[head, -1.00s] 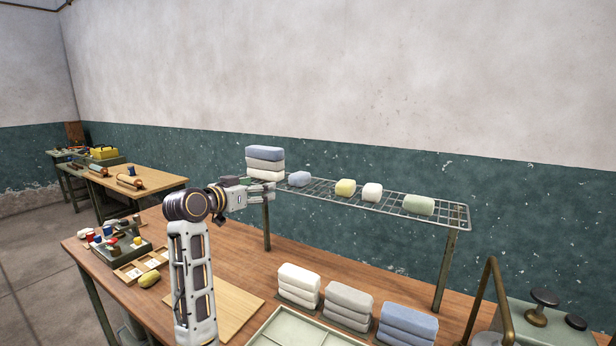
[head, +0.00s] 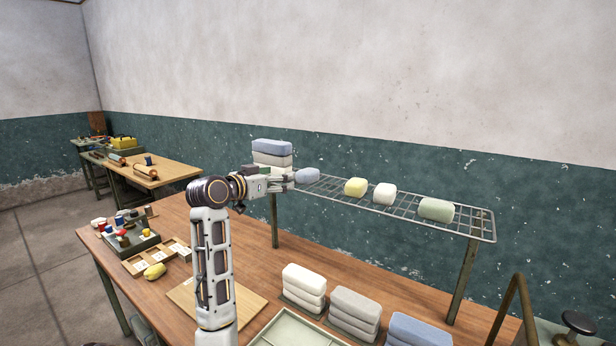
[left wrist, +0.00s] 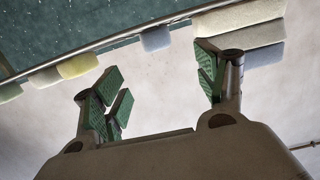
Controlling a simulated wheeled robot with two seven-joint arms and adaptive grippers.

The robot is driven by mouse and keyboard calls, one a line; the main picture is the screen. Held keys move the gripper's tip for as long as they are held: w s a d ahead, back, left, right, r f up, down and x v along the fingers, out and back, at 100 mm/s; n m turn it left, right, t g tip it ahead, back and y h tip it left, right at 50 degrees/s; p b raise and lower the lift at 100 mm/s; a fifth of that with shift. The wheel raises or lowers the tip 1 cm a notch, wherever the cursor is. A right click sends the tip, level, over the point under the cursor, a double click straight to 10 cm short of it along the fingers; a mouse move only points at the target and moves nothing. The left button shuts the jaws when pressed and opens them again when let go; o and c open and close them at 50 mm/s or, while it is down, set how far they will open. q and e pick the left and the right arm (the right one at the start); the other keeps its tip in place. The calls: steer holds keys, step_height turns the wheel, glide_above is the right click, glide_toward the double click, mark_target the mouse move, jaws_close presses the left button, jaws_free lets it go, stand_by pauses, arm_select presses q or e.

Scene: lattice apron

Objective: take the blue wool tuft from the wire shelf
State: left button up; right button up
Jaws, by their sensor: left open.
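The blue wool tuft (head: 307,175) lies at the left end of the wire shelf (head: 465,226), beside a folded stack. My left gripper (head: 291,179) is just left of the tuft in the head view, in front of the stack, its jaws open and empty. In the left wrist view the tuft (left wrist: 155,39) shows beyond and between the two spread green-padded fingers of the left gripper (left wrist: 163,88). Whether a finger touches the tuft I cannot tell. My right gripper is in neither view.
A folded stack with a blue top (head: 272,147) stands close left of the tuft. Yellow (head: 355,187), white (head: 385,194) and green (head: 436,210) tufts lie farther right along the shelf. Below, folded stacks (head: 356,312) and a divided tray (head: 300,330) occupy the wooden bench (head: 258,252).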

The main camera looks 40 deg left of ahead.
mark_target(303, 172)
arm_select(q)
steer(key=shift+w, duration=0.1)
steer(key=shift+w+a+f+p, duration=0.15)
steer(key=shift+w+f+p, duration=0.15)
steer(key=shift+w, duration=1.1)
steer(key=shift+w+a+f+p, duration=0.15)
steer(key=shift+w+p, duration=0.15)
steer(key=shift+w, duration=1.15)
steer(key=shift+w+a+f+p, duration=0.15)
steer(key=shift+w+f+p, duration=0.15)
steer(key=shift+w, duration=1.1)
steer(key=shift+r, duration=0.1)
steer(key=shift+w+p, duration=0.8)
steer(key=shift+w, duration=0.85)
steer(key=shift+w+a+f, duration=0.1)
steer(key=shift+w+f, duration=0.1)
steer(key=shift+w, duration=0.3)
steer(key=shift+w+f, duration=0.15)
steer(key=shift+w, duration=0.3)
steer(key=c, duration=0.9)
